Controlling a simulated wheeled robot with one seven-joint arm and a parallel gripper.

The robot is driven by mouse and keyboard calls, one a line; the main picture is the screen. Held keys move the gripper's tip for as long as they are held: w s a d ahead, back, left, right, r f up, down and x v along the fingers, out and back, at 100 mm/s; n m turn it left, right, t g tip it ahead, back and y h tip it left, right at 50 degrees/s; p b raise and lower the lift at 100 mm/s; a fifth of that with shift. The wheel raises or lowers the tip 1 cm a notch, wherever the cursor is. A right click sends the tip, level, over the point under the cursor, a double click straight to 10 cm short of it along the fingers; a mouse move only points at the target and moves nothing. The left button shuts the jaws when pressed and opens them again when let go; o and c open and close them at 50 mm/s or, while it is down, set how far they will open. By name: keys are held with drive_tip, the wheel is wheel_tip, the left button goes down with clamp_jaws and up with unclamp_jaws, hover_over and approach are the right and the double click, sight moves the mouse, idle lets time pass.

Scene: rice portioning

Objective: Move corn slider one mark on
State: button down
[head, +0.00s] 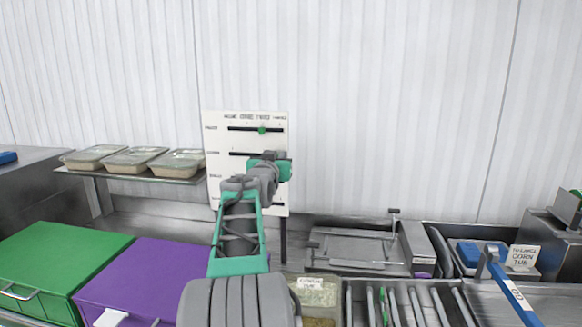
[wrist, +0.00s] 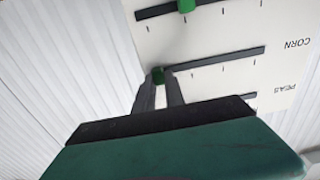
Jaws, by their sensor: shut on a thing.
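The white slider board (head: 214,135) stands at the wall in the head view, with dark slots and a green knob (head: 262,130) on the top slot. In the wrist view the board (wrist: 285,18) appears upside down, with the middle slot (wrist: 225,58) beside the CORN label. The green corn slider (wrist: 157,75) is near that slot's left end in this view. My gripper (wrist: 160,84) is shut on it, one finger on each side. In the head view my gripper (head: 270,162) is against the board and hides the corn slider. Another green knob (wrist: 187,5) sits on the neighbouring slot.
A shelf with filled trays (head: 133,159) is left of the board. A green box (head: 60,262) and a purple box (head: 140,280) stand at the lower left. Metal equipment (head: 355,248) and a blue-handled tool (head: 515,297) are at the right.

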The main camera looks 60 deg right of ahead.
drive_tip(key=shift+s, duration=0.15)
drive_tip(key=c, duration=1.4)
unclamp_jaws()
drive_tip(key=shift+d, duration=0.1)
drive_tip(key=b+v, duration=0.2)
drive_tip(key=v, duration=0.6)
drive_tip(key=shift+d, duration=0.1)
